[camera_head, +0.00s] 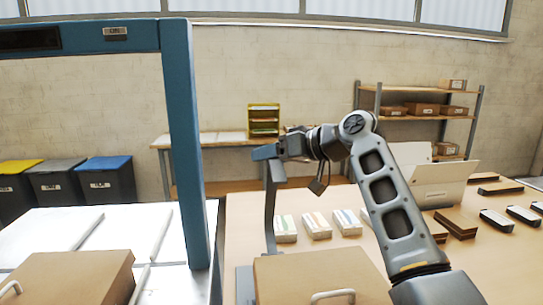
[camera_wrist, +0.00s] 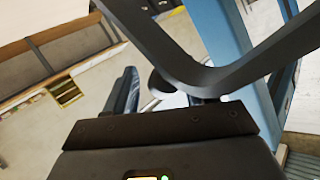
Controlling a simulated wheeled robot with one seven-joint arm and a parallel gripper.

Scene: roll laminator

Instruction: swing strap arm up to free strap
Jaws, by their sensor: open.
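A slim grey upright arm (camera_head: 271,210) stands at the front left of the wooden table, beside the blue frame; it looks like the strap arm. A short blue piece (camera_head: 265,152) sits at its top end. My gripper (camera_head: 284,149) is at the top of this arm, close to the blue piece; I cannot tell whether they touch. It is open. In the wrist view a dark bent bar crosses above my gripper's dark body, and a rounded blue-grey piece (camera_wrist: 126,92) shows at the left. No strap can be made out clearly.
A tall blue frame (camera_head: 185,140) rises to the left over white panels. Brown boxes with handles (camera_head: 318,277) fill the front edge. Small packs (camera_head: 318,225) and dark-sided blocks lie on the table (camera_head: 380,255). Bins (camera_head: 105,183) and shelving (camera_head: 420,117) stand at the back.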

